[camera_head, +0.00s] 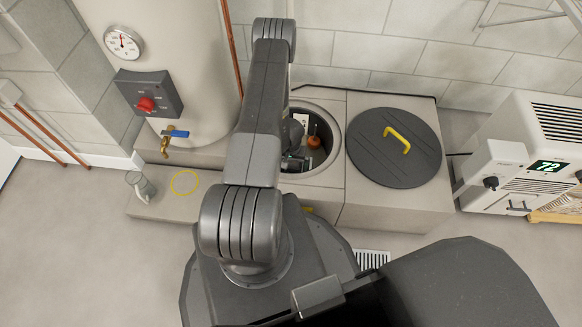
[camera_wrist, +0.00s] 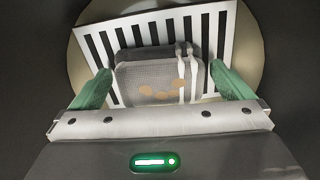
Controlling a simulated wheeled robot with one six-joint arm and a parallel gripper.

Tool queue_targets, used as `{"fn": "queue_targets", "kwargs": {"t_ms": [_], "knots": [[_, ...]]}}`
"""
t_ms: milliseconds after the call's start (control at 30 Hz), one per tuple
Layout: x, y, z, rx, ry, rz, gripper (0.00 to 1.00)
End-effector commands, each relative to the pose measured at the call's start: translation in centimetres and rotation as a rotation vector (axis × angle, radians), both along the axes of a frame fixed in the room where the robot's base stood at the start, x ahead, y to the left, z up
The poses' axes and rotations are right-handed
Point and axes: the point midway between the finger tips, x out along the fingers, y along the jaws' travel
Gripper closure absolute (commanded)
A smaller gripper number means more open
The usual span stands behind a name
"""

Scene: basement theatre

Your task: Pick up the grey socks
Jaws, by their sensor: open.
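A grey, folded-looking bundle (camera_wrist: 155,75) with white stripes on its right side and tan patches sits in the wrist view; it looks like the grey socks. It lies against a black-and-white striped panel (camera_wrist: 225,30) inside a round opening. My gripper (camera_wrist: 162,90) is open, with one green finger on each side of the bundle. I cannot tell whether the fingers touch it. In the head view my arm reaches down into the round opening (camera_head: 336,122), and my gripper (camera_head: 296,162) is mostly hidden there, as is the bundle.
The opening's rim surrounds my wrist closely. An orange-brown object (camera_head: 313,140) is inside it. A dark round lid (camera_head: 394,165) with a yellow handle is on the right. A tank (camera_head: 180,60) with a blue-handled tap stands left. A small greyish item (camera_head: 140,186) is on the low ledge.

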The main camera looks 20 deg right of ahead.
Motion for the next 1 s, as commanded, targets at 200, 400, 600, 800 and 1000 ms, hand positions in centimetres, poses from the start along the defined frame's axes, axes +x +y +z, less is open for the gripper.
{"fn": "queue_targets", "kwargs": {"t_ms": [200, 400, 600, 800, 1000], "knots": [[0.0, 0.0, -0.4, 0.000, -0.001, 0.001, 0.00], [0.0, 0.0, -0.4, 0.000, -0.001, 0.000, 0.31], [0.0, 0.0, -0.4, 0.000, -0.001, 0.000, 0.41], [0.0, 0.0, 0.0, 0.000, -0.001, 0.000, 0.41], [0.1, -0.1, 2.2, -0.001, -0.002, 0.000, 0.41]]}}
